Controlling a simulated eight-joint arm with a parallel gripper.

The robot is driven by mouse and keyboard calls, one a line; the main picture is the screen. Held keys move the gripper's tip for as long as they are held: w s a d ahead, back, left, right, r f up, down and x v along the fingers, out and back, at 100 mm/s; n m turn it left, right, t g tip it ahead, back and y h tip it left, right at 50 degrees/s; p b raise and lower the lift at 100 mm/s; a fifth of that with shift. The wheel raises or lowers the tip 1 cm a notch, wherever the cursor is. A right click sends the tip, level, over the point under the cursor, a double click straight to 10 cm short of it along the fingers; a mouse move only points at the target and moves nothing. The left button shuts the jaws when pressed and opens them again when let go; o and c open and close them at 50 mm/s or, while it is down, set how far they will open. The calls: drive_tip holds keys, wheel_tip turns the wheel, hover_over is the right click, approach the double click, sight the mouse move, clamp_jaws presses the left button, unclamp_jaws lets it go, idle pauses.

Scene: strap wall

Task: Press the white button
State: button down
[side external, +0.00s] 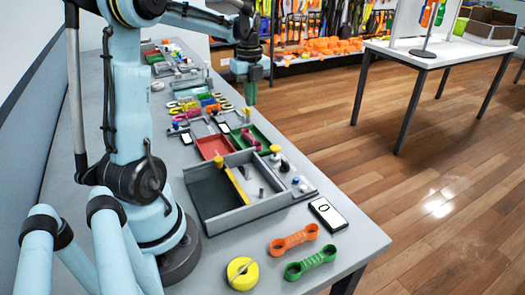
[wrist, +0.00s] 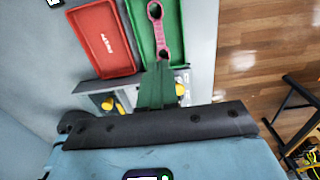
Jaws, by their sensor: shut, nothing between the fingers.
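My gripper (side external: 250,100) hangs above the far half of the long grey table in the side view, pointing down. In the wrist view its green fingers (wrist: 160,68) are together and hold nothing. They overlap the near edge of the green tray in that picture. I cannot single out the white button with certainty. A black-rimmed white panel with a small mark (side external: 328,213) lies near the table's front right edge, apart from my gripper. Smaller black-and-white panels (side external: 186,138) (side external: 223,127) lie farther back. The wrist view shows no clear white button.
A grey partitioned box (side external: 265,214) fills the middle of the table. A red tray (wrist: 103,38) and a green tray (wrist: 176,12) holding a pink wrench (wrist: 158,34) lie beyond. Orange (side external: 293,239) and green (side external: 310,263) wrenches and a yellow disc (side external: 241,274) lie in front.

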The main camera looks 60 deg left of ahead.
idle(0.8)
drive_tip(key=n+t+h, duration=0.4)
drive_tip(key=t, duration=0.4)
hover_over(303, 188)
drive_tip(key=shift+s+a+f, duration=0.2)
drive_tip(key=shift+s+f, duration=0.15)
drive_tip(key=shift+f, duration=4.35)
